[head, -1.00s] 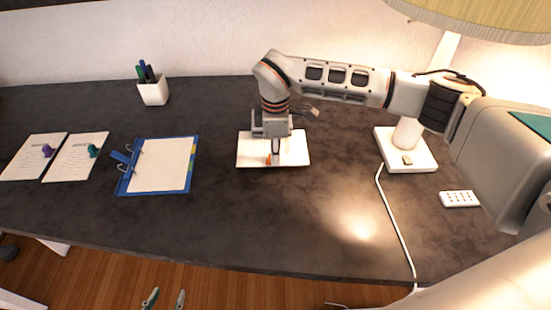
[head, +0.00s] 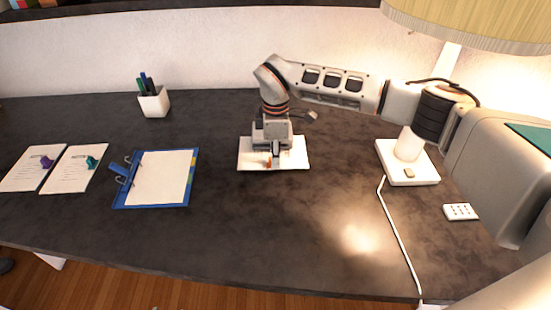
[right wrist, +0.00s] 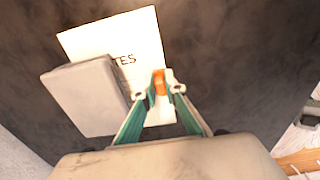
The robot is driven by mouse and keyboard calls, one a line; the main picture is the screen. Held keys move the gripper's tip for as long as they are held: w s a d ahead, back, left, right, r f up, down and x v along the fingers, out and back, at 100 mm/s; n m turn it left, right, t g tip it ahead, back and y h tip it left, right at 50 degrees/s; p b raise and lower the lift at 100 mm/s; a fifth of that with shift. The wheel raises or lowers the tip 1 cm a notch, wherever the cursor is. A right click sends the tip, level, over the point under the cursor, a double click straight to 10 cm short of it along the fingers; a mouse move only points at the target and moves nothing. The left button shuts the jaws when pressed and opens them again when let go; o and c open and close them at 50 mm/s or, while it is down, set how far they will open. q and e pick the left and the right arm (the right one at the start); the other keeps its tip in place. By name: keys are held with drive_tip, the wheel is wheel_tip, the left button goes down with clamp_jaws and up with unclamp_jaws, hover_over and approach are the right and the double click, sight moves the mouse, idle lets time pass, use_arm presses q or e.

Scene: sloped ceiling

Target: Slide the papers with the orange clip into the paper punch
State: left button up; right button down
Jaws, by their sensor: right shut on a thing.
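The papers (head: 296,154) are a white sheet or stack at the middle of the desk. They also show in the right wrist view (right wrist: 139,32), with printed letters partly covered. The orange clip (right wrist: 160,82) is on one edge of them. My right gripper (right wrist: 161,88) is shut on this clip; in the head view it points down over the papers. A pale grey block (right wrist: 85,97), seemingly the paper punch, overlaps one side of the papers. I cannot tell whether the sheet is inside it or beneath it. In the head view my gripper mostly hides that spot. My left gripper is out of view.
Two sheets with a purple clip (head: 46,162) and a teal clip (head: 91,162) lie farther left. A pen cup (head: 154,102) stands behind. A lamp base (head: 408,170) with a cord stands right. The desk's front middle is clear.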

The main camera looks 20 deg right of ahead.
drive_tip(key=c, duration=2)
unclamp_jaws()
drive_tip(key=shift+r, duration=0.1)
drive_tip(key=shift+r, duration=3.7)
